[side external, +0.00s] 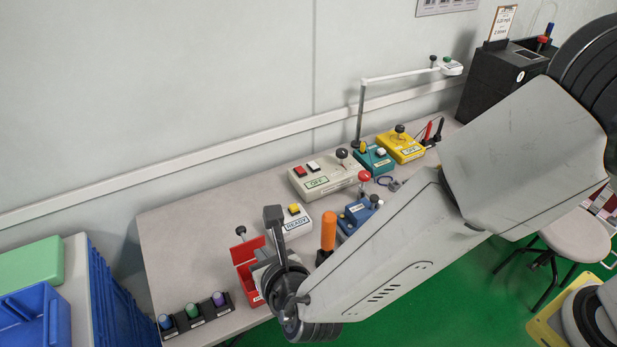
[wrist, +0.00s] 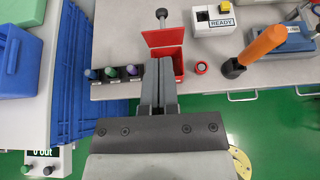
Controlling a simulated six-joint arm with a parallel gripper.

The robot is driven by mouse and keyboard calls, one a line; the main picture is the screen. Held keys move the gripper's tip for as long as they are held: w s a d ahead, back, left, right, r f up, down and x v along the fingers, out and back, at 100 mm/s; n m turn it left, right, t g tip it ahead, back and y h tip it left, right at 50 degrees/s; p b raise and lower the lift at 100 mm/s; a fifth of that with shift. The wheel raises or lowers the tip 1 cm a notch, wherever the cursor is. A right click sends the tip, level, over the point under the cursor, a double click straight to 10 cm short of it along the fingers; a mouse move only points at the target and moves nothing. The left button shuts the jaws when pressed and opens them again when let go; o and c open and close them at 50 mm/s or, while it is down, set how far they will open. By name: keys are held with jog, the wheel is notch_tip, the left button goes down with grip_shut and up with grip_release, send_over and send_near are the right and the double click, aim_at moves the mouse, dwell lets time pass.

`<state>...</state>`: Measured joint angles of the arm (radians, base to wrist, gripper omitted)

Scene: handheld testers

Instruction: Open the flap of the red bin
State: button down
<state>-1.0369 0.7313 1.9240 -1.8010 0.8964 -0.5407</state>
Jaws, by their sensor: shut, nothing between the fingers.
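The red bin (wrist: 178,68) stands near the front edge of the bench, partly hidden by my fingers in the wrist view. Its red flap (wrist: 160,38) looks raised at the back, with the bin's inside showing in front of it. In the side view the flap (side external: 246,250) stands up above the bin (side external: 252,283), which is partly covered by my wrist. My gripper (wrist: 158,62) is shut and empty, its fingertips over or in front of the bin in the wrist view. In the side view the fingertips are hard to make out; contact cannot be told.
Several coloured knobs (wrist: 112,73) stand in a rack left of the bin. A small red round piece (wrist: 200,67) and an orange-handled tool (wrist: 258,50) are to its right. A READY box (wrist: 215,20) sits behind right. Blue crates (wrist: 72,70) stand beyond the left edge.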

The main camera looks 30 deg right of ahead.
jog(key=shift+r, duration=2.75)
jog(key=shift+s, duration=1.5)
jog(key=shift+r, duration=0.1)
notch_tip(320, 180, up, 10)
notch_tip(320, 180, up, 10)
dwell(0.5)
